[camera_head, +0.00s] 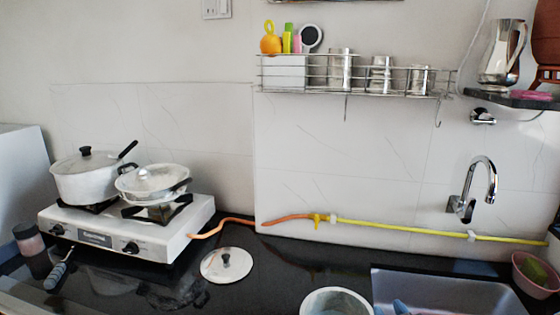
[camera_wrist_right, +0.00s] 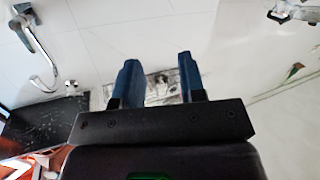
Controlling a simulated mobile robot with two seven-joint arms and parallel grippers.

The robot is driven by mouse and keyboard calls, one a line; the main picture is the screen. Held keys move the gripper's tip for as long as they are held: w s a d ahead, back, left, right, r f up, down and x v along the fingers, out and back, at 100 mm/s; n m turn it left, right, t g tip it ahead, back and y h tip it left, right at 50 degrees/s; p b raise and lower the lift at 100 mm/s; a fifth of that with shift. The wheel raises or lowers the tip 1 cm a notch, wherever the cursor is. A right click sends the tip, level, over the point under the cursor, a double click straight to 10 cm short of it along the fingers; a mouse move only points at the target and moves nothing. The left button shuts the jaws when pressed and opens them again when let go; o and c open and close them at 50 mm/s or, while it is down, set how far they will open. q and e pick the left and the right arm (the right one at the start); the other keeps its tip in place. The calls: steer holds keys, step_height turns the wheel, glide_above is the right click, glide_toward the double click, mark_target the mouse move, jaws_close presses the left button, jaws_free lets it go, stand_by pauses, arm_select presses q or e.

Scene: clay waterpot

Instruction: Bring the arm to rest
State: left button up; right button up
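My right gripper barely shows at the bottom edge of the head view, as blue fingertips (camera_head: 401,307) over the sink's left side. In the right wrist view the two blue fingers of my right gripper (camera_wrist_right: 160,82) stand apart with nothing held between them. A wall and a blurred patch show beyond them. The reddish-brown clay pot (camera_head: 546,38) stands on the dark wall shelf (camera_head: 515,98) at the upper right, cut off by the picture edge. My left gripper is not in view.
The stove (camera_head: 125,228) with two pots stands at left. A lid (camera_head: 227,264) lies on the black counter. A round vessel (camera_head: 337,302) is left of the sink (camera_head: 440,287). The tap (camera_head: 484,178), steel jug (camera_head: 502,52) and wire rack (camera_head: 350,92) are on the wall side.

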steer(key=s+f+g, duration=0.1)
steer(key=s+f, duration=0.2)
steer(key=s+d+f+m, duration=0.1)
steer(key=s+f, duration=0.2)
steer(key=s, duration=0.1)
steer(key=s+d+f+g+h, duration=0.1)
steer(key=s+f, duration=0.2)
steer(key=f, duration=0.1)
steer(key=shift+s+d+m+g, duration=0.15)
steer(key=shift+s+m+g, duration=0.1)
steer(key=shift+m+g, duration=0.05)
steer(key=s+d+f+g+h, duration=0.1)
steer(key=s+f+g, duration=0.1)
steer(key=s+f, duration=0.5)
steer(key=s, duration=0.3)
steer(key=shift+s+d+f+m, duration=0.15)
steer(key=shift+s+d+m, duration=0.25)
